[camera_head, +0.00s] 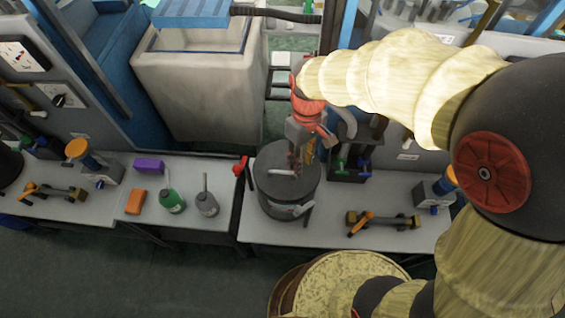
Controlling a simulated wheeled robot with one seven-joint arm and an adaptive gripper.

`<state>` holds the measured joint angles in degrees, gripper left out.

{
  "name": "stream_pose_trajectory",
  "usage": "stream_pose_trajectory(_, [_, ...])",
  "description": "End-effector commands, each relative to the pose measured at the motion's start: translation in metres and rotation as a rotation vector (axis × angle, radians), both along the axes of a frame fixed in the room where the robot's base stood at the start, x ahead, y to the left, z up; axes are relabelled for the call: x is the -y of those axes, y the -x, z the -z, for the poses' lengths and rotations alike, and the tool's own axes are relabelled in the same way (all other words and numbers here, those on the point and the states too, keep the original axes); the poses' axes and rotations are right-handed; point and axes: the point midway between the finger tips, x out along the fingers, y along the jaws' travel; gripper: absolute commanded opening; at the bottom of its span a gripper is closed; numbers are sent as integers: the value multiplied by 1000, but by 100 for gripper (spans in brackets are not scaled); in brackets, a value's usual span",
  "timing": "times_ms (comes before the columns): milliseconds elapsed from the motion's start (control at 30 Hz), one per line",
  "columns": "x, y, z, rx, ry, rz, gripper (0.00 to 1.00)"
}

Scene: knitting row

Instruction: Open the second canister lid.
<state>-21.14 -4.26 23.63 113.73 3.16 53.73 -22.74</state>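A dark grey canister (284,203) stands upright on the grey bench, right of the gap in the bench. Its round flat lid (271,183) sits on top and looks closed. A light latch or handle (289,211) shows on the canister's front. My gripper (297,165) reaches down from the upper right over the lid, with its fingertips at or just above the lid's middle. I cannot tell whether it touches the lid handle or how far its fingers are apart. Another dark canister (9,166) is cut off at the left edge.
The bench (331,228) also holds an orange-handled tool (382,222) to the right and a dark rack (352,165) behind.

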Motion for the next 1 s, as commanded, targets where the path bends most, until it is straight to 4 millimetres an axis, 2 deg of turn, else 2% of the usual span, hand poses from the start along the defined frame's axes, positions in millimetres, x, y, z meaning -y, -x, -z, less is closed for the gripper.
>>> stream_pose_trajectory(100, [-23,-12,26,-63,-11,-181,28])
stream_pose_trajectory(233, [-41,-30,46,-92,-49,-382,28])
stream_pose_trajectory(433, [-55,-55,37,-60,-110,-629,28])
stream_pose_trajectory(600, [-55,-53,37,-64,-134,-764,28])
stream_pose_trajectory(733, [-55,-51,43,-65,-139,-792,28])
stream_pose_trajectory(1000, [-55,-43,81,-66,-138,-791,28])
